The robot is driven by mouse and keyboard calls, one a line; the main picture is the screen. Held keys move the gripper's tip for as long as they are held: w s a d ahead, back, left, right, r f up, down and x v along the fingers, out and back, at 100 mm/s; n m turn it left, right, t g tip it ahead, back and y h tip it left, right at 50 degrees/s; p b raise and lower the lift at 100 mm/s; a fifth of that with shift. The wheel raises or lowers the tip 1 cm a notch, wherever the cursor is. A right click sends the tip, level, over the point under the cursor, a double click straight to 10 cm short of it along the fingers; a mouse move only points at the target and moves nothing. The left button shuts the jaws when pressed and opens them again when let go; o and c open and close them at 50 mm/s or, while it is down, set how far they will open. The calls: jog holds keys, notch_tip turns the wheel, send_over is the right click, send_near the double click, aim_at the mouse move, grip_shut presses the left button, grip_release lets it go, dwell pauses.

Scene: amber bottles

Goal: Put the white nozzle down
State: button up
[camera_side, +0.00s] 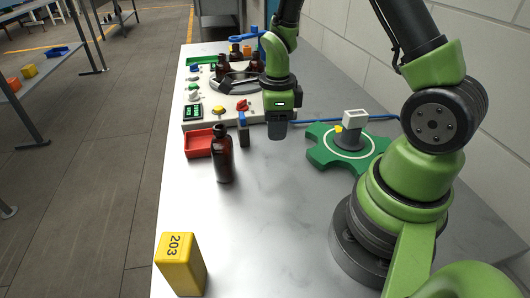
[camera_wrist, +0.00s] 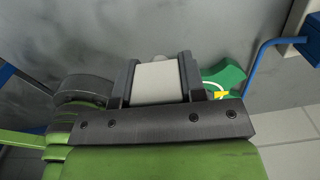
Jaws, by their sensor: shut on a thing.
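In the wrist view the white nozzle (camera_wrist: 157,84) shows as a pale block between the two dark fingers of my gripper (camera_wrist: 158,76), which is shut on it. A small rounded part sticks out past its far edge. In the side view my gripper (camera_side: 277,129) points down above the table, left of the green star-shaped base. The nozzle cannot be made out there, and whether it touches anything below is unclear.
An amber bottle (camera_side: 223,154) stands near a red tray (camera_side: 199,143). A green star-shaped base (camera_side: 322,151) carries a grey post and white block (camera_side: 354,117). A control panel (camera_side: 196,125) and more bottles are behind. A yellow block (camera_side: 181,265) stands in front; the middle table is clear.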

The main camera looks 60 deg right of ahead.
jog(key=w+a+n, duration=0.2)
jog(key=a+n, duration=0.3)
jog(key=a, duration=0.4)
jog(key=n, duration=0.6)
send_over(222, 217)
notch_tip(222, 217, down, 4)
jog(key=shift+f, duration=2.55)
jog(key=shift+f, duration=0.2)
jog(key=o, duration=0.9)
jog(key=shift+r, duration=0.1)
